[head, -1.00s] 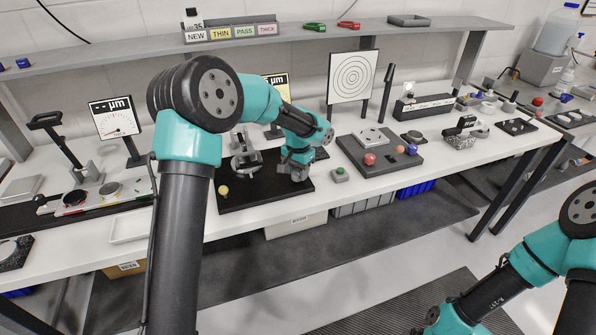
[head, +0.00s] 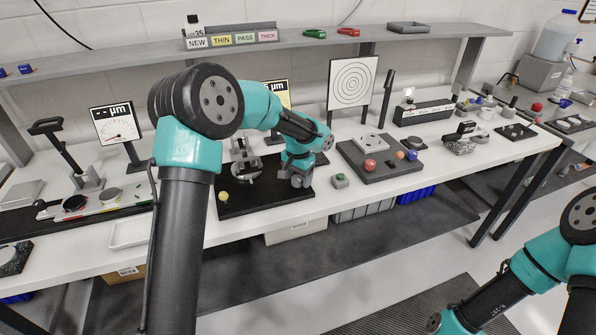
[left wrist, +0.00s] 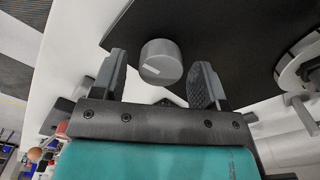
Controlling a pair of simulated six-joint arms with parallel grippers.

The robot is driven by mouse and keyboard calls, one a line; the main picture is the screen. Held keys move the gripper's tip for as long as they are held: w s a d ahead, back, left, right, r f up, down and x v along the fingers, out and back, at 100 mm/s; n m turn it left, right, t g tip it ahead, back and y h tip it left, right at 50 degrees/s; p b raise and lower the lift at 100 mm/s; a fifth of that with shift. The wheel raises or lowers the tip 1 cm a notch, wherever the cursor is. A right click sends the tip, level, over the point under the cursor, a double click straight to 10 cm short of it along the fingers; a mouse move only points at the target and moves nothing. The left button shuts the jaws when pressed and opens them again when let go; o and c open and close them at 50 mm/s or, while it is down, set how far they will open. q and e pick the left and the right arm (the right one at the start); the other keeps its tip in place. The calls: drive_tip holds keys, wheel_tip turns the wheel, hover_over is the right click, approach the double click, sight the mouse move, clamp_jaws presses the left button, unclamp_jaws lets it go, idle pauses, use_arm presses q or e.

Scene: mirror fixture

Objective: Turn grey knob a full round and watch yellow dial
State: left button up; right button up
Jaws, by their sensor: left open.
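The grey knob (left wrist: 160,62) is a short cylinder with a pale mark on its face, seen in the left wrist view beside the black base plate. My left gripper (left wrist: 158,70) is open, with one finger on each side of the knob and a visible gap to both. In the head view the left gripper (head: 298,180) is low over the right part of the black base plate (head: 245,207) and hides the knob. The yellow dial (head: 277,92) stands behind my left arm, which covers its lower part; its reading cannot be made out.
A mirror-like fixture (head: 243,165) and a yellow ball (head: 223,196) are on the base plate's left. A small box with a green button (head: 340,181) is close to the gripper's right. A grey board with coloured balls (head: 380,165) lies further right. A white dial (head: 115,122) stands left.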

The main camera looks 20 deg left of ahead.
sight(299, 178)
use_arm(q)
wheel_tip(299, 178, up, 17)
drive_tip(key=shift+r, duration=0.2)
idle(0.5)
drive_tip(key=shift+d+f, duration=0.1)
